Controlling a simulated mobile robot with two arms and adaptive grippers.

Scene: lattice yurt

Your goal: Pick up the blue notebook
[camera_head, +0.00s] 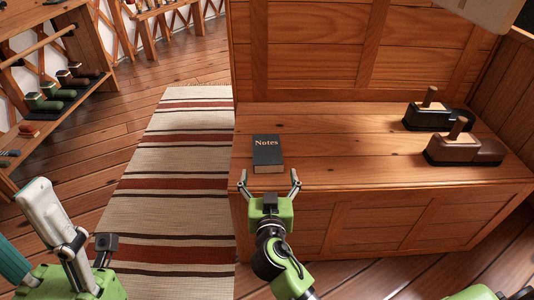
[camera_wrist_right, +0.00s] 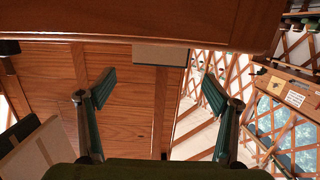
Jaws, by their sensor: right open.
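The blue notebook (camera_head: 267,152) looks dark, with "Notes" on its cover. In the head view it lies flat near the front edge of a wooden bench top (camera_head: 340,150), towards its left end. My right gripper (camera_head: 270,178) is open and empty, just in front of the notebook's near edge, fingers spread to either side and pointing at it. In the right wrist view the open fingers (camera_wrist_right: 160,88) have nothing between them, and I cannot make out the notebook for sure. Parts of my left arm and gripper (camera_head: 75,250) show at the lower left; its jaws are unclear.
Two dark tool-like blocks with wooden pegs, one (camera_head: 435,112) behind the other (camera_head: 464,146), stand at the bench's right end. A wooden panel rises behind. A striped rug (camera_head: 180,165) lies left of the bench. Shelves (camera_head: 62,112) stand far left. The bench middle is clear.

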